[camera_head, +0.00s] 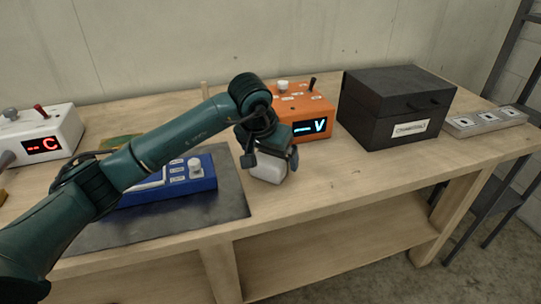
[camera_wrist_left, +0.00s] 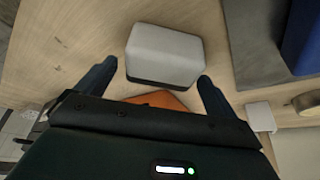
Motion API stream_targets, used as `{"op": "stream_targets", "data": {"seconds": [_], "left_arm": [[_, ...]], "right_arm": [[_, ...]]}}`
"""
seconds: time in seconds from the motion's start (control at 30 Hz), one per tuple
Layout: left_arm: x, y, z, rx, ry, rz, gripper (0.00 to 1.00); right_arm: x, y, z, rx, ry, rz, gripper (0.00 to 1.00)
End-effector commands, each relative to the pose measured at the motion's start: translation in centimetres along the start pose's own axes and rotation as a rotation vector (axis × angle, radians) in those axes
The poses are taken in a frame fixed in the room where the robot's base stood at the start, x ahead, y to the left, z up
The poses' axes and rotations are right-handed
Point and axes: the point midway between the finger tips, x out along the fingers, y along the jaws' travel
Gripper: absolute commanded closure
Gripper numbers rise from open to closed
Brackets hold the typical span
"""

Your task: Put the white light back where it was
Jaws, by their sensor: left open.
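The white light, a pale block with rounded edges and a dark base, stands on the bench to the right of the grey mat; it shows in the head view (camera_head: 267,168) and the left wrist view (camera_wrist_left: 165,48). My left gripper (camera_head: 270,158) is open at the light, partly hiding it in the head view. In the left wrist view my left gripper (camera_wrist_left: 157,70) has one fingertip near each side of the light's near end, with a gap visible at the left. Whether either finger touches it, I cannot tell. My right gripper is not in view.
A blue box (camera_head: 205,178) with a white knob lies on the grey mat (camera_head: 180,229). An orange voltmeter box (camera_head: 312,107) stands behind my gripper. A black lidded box (camera_head: 395,110) and a grey switch panel (camera_head: 480,123) stand at the right. Bench space before the black box is clear.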

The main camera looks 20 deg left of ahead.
Motion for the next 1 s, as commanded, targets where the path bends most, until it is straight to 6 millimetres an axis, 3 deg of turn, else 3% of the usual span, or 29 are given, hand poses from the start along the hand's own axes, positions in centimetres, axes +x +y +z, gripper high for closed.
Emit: {"op": "stream_targets", "data": {"seconds": [0.3, 0.5, 0.7, 1.0], "left_arm": [[-6.8, -0.1, -0.1, 0.001, 0.007, -0.003, 0.06], [-10.1, -0.1, -0.1, -0.001, 0.004, -0.002, 0.06], [-11.3, -0.1, 0.0, 0.0, 0.001, -0.002, 0.06], [-11.4, -0.1, 0.0, -0.001, 0.001, -0.002, 0.06]], "right_arm": [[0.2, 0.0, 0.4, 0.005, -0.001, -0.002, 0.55], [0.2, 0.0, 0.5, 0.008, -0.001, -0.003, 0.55], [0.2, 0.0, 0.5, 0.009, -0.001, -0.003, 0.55], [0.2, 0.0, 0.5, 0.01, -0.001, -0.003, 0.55]]}}
